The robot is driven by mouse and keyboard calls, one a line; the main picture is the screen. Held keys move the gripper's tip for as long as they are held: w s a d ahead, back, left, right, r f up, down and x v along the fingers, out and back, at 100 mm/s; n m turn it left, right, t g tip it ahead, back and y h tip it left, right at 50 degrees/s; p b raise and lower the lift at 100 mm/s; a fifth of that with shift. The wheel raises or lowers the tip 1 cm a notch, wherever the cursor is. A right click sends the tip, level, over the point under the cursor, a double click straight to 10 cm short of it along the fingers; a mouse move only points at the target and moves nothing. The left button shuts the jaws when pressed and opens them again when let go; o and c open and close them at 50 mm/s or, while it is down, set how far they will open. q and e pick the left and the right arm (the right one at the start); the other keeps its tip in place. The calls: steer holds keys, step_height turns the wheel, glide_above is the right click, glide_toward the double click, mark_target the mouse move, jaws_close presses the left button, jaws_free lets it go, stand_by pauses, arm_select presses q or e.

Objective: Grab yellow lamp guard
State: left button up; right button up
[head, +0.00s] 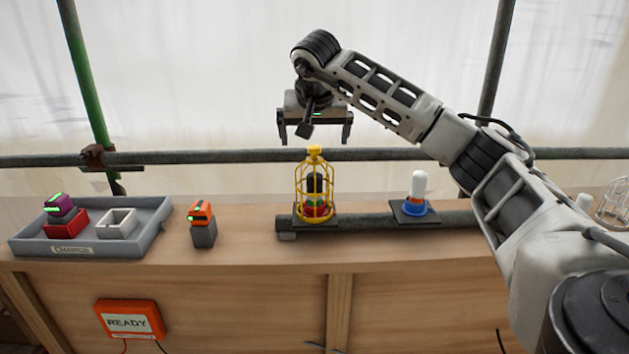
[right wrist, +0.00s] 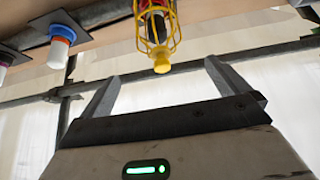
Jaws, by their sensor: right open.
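The yellow lamp guard (head: 314,186) is a wire cage with a knob on top. It stands upright on a dark square plate on the bench, around a dark lamp with green and red parts at its base. My right gripper (head: 314,138) is open and empty, pointing down just above the guard's knob in the head view. In the right wrist view the guard (right wrist: 160,40) shows beyond the space between the open fingers (right wrist: 160,85), with its knob towards them and apart from them. My left gripper is not in view.
A white lamp with a blue base (head: 418,190) stands right of the guard. A pale wire guard (head: 613,205) is at the far right. A grey tray (head: 150,237) and an orange-and-grey device (head: 202,223) are at left. A horizontal pipe (head: 230,157) runs behind the bench.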

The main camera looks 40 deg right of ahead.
mark_target(315, 165)
steer(key=x, duration=0.7)
steer(key=shift+w+f, duration=0.1)
steer(key=shift+f, duration=0.15)
steer(key=x, duration=0.2)
steer(key=p+x, duration=0.1)
steer(key=x, duration=0.2)
steer(key=shift+s+f, duration=0.2)
steer(key=shift+f, duration=0.3)
steer(key=c, duration=0.9)
